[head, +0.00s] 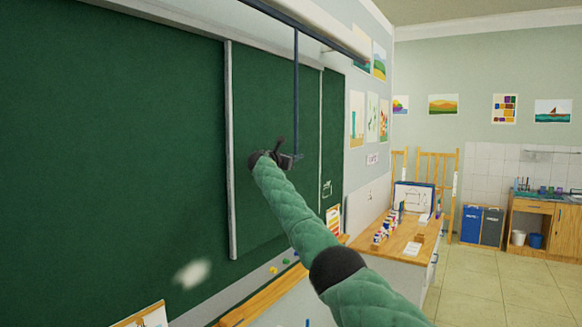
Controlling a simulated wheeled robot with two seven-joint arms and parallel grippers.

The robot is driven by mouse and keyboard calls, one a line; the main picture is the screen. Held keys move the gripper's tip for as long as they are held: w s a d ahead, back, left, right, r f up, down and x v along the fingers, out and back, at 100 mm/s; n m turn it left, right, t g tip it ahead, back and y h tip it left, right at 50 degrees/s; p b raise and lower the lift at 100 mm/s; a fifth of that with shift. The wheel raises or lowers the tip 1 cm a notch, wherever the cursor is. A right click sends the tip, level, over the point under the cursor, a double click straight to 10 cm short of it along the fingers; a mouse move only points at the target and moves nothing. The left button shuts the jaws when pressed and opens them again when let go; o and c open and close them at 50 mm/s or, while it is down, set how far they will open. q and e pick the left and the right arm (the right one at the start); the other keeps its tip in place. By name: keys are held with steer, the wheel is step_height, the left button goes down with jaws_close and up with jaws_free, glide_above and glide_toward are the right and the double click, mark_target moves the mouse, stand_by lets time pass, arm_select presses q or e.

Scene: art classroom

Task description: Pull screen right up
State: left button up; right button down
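The screen is rolled up in a long white housing (325,28) high on the wall above the green chalkboard. A dark bar (282,19) runs along under the housing. A thin dark pull rod (296,90) hangs down from it in front of the board, with a small crosspiece at its lower end. My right arm, in a green quilted sleeve, reaches up from the lower right. My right gripper (288,159) is at the rod's lower end. Its dark fingers overlap the rod end, and I cannot tell whether they close on it. My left gripper is out of view.
The green chalkboard (130,130) fills the left, with a wooden ledge (265,300) below holding small coloured items. A cabinet (400,240) with paint bottles stands to the right. Easels, bins and a sink counter (545,208) are farther back. Floor at right is clear.

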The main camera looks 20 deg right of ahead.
steer(key=shift+r, duration=0.4)
steer(key=shift+r, duration=0.1)
steer(key=c, duration=1.4)
jaws_free()
steer(key=shift+f, duration=0.25)
steer(key=shift+f, duration=0.1)
